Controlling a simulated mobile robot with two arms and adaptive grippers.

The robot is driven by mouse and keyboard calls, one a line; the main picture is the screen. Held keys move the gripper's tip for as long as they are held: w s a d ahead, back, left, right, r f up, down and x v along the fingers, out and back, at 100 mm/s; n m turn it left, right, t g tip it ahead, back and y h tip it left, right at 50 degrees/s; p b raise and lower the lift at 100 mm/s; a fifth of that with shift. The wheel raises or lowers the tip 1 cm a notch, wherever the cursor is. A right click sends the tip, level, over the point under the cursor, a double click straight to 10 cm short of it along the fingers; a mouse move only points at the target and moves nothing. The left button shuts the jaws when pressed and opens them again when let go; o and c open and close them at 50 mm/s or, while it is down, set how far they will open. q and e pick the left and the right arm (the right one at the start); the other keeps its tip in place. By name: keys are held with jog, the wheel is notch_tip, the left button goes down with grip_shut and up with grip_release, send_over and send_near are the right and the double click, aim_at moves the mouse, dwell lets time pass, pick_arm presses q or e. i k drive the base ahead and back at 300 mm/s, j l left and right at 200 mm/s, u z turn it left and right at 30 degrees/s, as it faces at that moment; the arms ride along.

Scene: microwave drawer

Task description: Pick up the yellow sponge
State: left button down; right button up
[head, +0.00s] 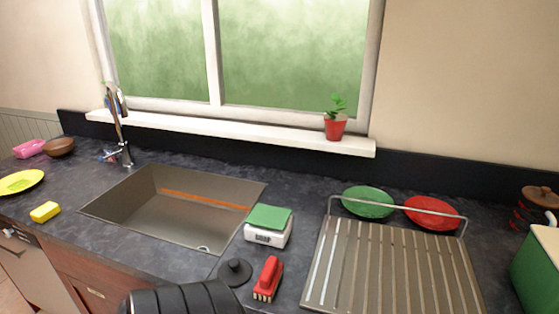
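The yellow sponge (45,212) is a small block lying on the dark countertop at the left, near the counter's front edge. It is left of the sink and just in front of a yellow plate (20,182). Nothing touches the sponge that I can see. Neither of my grippers shows in the head view. A black ribbed rounded shape at the bottom edge may be part of my own body.
The sink (165,222) lies right of the sponge, with a faucet (122,140) behind it. A pink container (29,148) and brown bowl (60,146) stand farther back.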

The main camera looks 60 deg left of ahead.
aim_at(50, 210)
jog(key=u, duration=3.4)
jog(key=z, duration=1.35)
jog(key=u, duration=1.05)
